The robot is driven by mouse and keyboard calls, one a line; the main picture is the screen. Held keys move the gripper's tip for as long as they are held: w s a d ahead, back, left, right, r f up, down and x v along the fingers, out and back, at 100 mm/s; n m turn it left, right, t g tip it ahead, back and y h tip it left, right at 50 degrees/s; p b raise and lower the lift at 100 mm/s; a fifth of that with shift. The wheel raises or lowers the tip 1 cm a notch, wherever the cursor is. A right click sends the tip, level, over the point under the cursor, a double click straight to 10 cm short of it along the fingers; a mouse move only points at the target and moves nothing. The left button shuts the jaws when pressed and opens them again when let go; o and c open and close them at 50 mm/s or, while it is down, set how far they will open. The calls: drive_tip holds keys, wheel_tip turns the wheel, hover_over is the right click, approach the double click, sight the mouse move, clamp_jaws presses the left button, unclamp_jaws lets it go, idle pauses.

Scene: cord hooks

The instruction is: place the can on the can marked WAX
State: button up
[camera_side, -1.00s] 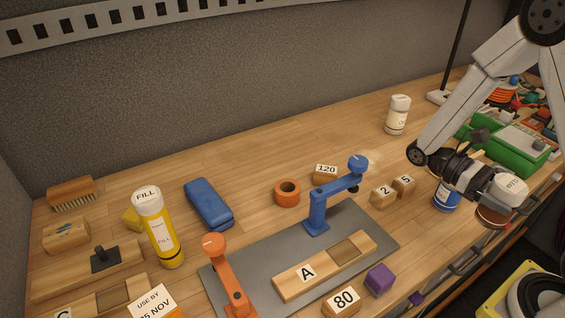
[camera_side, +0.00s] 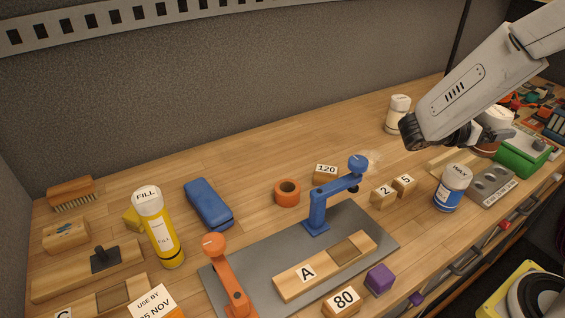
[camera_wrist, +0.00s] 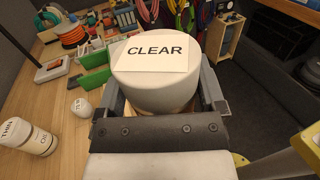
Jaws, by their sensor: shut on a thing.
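My gripper (camera_side: 480,136) is shut on a white-lidded can (camera_side: 496,116). In the wrist view the lid of this held can (camera_wrist: 155,80) reads CLEAR, and a gripper finger shows on each side of it. The can is held up off the bench, toward the right back. The can marked WAX (camera_side: 449,190) stands upright on the bench, blue with a white label and white lid. It is lower in the side view than the held can, apart from it, with nothing on its lid. I cannot make it out in the wrist view.
A pale can (camera_side: 397,115) stands behind my wrist. Wooden blocks 2 and 5 (camera_side: 403,184) and a blue post (camera_side: 318,208) stand to the left.

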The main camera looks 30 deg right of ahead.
drive_tip(key=shift+w+a+r+n+t+h, duration=0.15)
drive_tip(key=shift+w+r+n+t, duration=0.2)
drive_tip(key=shift+w+t, duration=0.2)
drive_tip(key=shift+w+r+n+t+h, duration=0.15)
drive_tip(key=shift+w+r+n+t, duration=0.2)
drive_tip(key=shift+w+t, duration=0.15)
drive_tip(key=shift+f, duration=2.3)
drive_tip(key=shift+s+f, duration=0.1)
drive_tip(key=shift+f, duration=1.7)
drive_tip(key=shift+f, duration=0.1)
drive_tip(key=o, duration=1.2)
drive_tip(key=v, duration=1.2)
